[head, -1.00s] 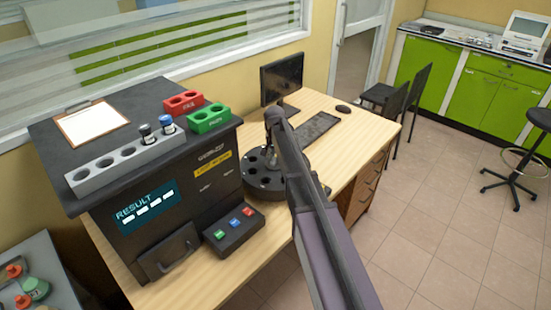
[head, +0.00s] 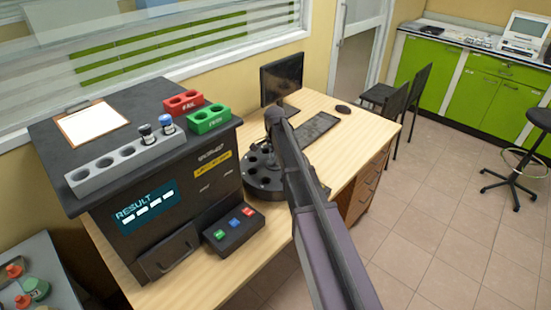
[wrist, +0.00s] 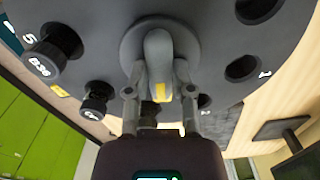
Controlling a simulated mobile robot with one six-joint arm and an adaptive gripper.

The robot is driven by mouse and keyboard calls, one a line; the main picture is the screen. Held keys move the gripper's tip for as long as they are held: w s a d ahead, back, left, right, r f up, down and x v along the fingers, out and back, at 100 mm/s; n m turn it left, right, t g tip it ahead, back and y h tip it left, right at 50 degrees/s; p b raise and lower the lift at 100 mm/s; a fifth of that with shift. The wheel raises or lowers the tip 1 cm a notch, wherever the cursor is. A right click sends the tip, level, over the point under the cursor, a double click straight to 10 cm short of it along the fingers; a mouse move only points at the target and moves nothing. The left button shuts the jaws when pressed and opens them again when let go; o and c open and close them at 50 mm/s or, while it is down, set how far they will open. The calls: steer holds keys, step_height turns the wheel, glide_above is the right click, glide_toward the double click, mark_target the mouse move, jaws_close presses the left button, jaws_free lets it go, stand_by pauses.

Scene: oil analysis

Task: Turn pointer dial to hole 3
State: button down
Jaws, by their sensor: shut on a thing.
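The pointer dial (wrist: 158,50) is a grey knob with a yellow mark, at the centre of a round dark holder, in the wrist view. Its marked end points down the picture, toward my gripper. My gripper (wrist: 160,90) is shut on the dial, one finger on each side. The round holder (head: 262,191) stands on the desk in the head view, where my arm hides the dial. Labels 5, 1 and 2 show around its holes. Hole 3 cannot be made out; my gripper covers part of that side.
A vial marked B36 (wrist: 52,52) sits by label 5, and another dark-capped vial (wrist: 96,98) is nearby. The black analyser (head: 165,205) and button box (head: 234,231) stand left of the holder. A monitor (head: 282,78) and keyboard (head: 315,128) are behind it.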

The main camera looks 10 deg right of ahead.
steer(key=shift+m, duration=1.2)
steer(key=shift+c, duration=2.4)
jaws_free()
